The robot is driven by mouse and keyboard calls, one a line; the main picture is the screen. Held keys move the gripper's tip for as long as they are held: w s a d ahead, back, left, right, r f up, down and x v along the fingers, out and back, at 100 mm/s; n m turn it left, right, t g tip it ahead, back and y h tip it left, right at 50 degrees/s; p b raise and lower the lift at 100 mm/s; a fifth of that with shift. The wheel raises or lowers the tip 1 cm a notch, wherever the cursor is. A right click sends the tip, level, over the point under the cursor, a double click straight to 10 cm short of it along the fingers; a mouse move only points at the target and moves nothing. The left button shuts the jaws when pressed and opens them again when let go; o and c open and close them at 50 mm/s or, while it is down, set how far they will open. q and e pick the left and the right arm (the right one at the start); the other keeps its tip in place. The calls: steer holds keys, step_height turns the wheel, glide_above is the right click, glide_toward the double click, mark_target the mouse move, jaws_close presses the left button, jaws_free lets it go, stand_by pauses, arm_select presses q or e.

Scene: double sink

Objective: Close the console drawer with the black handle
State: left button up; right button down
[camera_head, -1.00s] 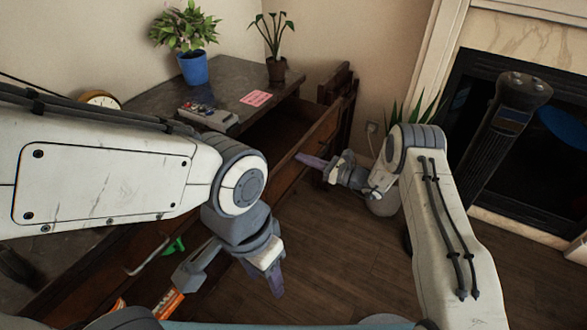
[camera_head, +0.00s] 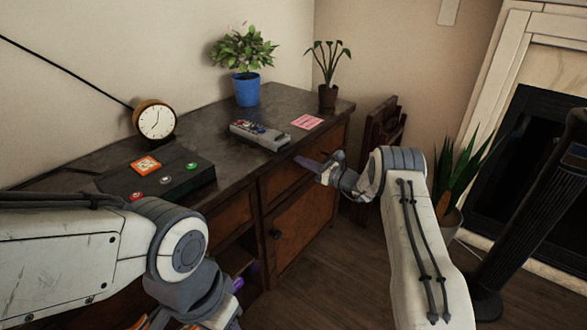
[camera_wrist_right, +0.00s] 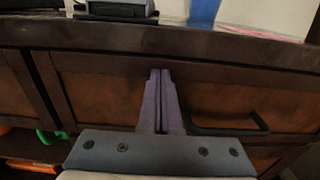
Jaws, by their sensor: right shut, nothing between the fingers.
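The console (camera_head: 180,110) has a dark top and wooden fronts. The upper right drawer front (camera_head: 284,178) appears level with the console's face in the head view; a small gap cannot be ruled out. It also shows in the right wrist view (camera_wrist_right: 225,92), with the black handle (camera_wrist_right: 228,131) low on it, right of my fingers. My right gripper (camera_head: 308,163) is shut and empty, its tips at the drawer front; in the right wrist view the fingers (camera_wrist_right: 160,72) overlap its upper part, contact unclear. My left wrist is at the bottom left; its fingertips are out of frame.
On the console stand a clock (camera_head: 155,119), a box with buttons (camera_head: 160,178), a remote-like device (camera_head: 260,135), a pink note (camera_head: 307,122) and two potted plants. A dark chair (camera_head: 384,125), floor plant (camera_head: 455,190) and tower fan (camera_head: 530,210) stand to the right.

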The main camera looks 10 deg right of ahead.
steer(key=shift+w+a+r, duration=0.2)
steer(key=shift+w+a, duration=0.05)
steer(key=shift+a, duration=0.05)
